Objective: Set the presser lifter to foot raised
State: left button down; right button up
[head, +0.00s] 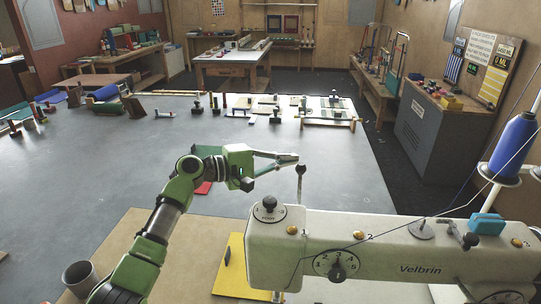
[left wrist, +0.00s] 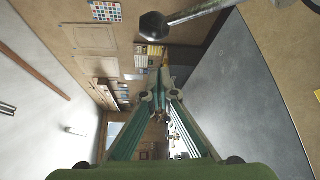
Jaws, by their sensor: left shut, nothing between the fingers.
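The sewing machine (head: 380,245), a cream body marked Velbrin, stands at the lower right of the head view. The presser lifter (head: 300,172) appears to be the thin lever with a dark ball knob rising behind the machine's left end. In the left wrist view its knob and metal rod (left wrist: 153,25) show at the top, beyond the fingertips. My left gripper (head: 294,160) is shut and empty, its tips close to the knob in the head view. I cannot tell whether they touch it. My right gripper is not in view.
A numbered dial (head: 337,264) and a top knob (head: 269,203) sit on the machine. A blue thread spool (head: 514,138) stands at the right. The grey table (head: 345,175) behind is mostly clear, with small tools along its far edge. A yellow cloth (head: 235,270) lies beside the machine.

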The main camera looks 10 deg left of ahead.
aim_at(300, 189)
pick_arm(q)
jog(key=s, duration=0.1)
jog(key=s+p, duration=0.2)
jog(key=s, duration=0.1)
jog(key=shift+d+r, duration=0.25)
jog(key=shift+r, duration=0.15)
jog(key=shift+w, duration=0.1)
